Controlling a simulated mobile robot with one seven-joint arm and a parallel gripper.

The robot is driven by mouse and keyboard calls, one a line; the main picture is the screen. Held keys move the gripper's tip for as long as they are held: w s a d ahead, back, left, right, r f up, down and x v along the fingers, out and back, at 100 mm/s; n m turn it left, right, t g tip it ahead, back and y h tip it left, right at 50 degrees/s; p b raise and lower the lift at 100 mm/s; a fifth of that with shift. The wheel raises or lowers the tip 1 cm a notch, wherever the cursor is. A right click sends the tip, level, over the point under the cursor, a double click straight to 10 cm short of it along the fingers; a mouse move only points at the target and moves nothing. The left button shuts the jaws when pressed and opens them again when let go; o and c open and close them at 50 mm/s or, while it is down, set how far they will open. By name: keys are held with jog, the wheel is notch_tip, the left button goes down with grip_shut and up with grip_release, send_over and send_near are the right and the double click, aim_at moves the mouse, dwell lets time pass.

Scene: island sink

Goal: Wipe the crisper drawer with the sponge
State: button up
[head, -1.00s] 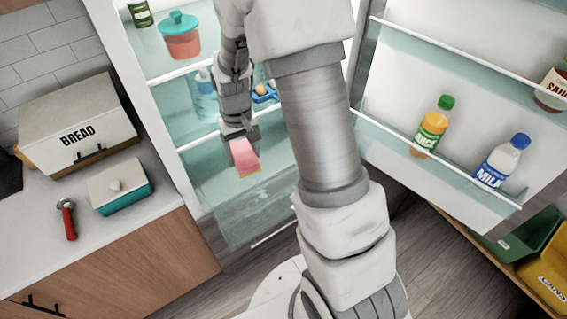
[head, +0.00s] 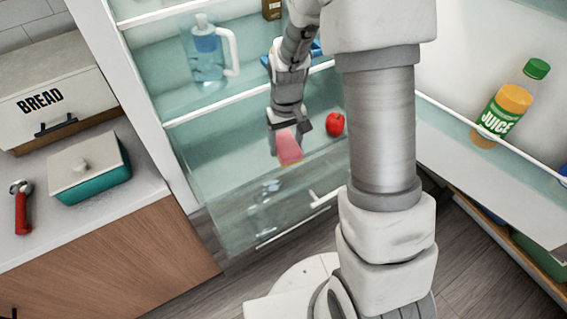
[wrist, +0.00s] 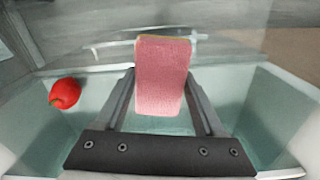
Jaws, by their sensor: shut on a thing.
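My gripper (head: 288,136) is shut on a pink sponge (head: 289,149) with a yellowish edge layer. In the wrist view the sponge (wrist: 162,70) stands out between the two fingers (wrist: 161,86). The crisper drawer (head: 235,215) is the clear, pale-green bin at the bottom of the open fridge. In the wrist view its walls (wrist: 250,110) show on both sides of my gripper. The sponge is over or inside the open drawer; whether it touches a surface I cannot tell. A red round fruit or vegetable (head: 335,124) lies in the drawer, also visible in the wrist view (wrist: 65,93).
The open fridge door with a juice bottle (head: 507,103) is at the right. A counter with a bread box (head: 55,92), a teal butter dish (head: 90,168) and a red-handled tool (head: 21,207) is at the left.

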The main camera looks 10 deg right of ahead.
notch_tip(320, 180, down, 6)
jog(key=a+n+b, duration=0.1)
jog(key=n+b, duration=0.1)
jog(key=b, duration=0.2)
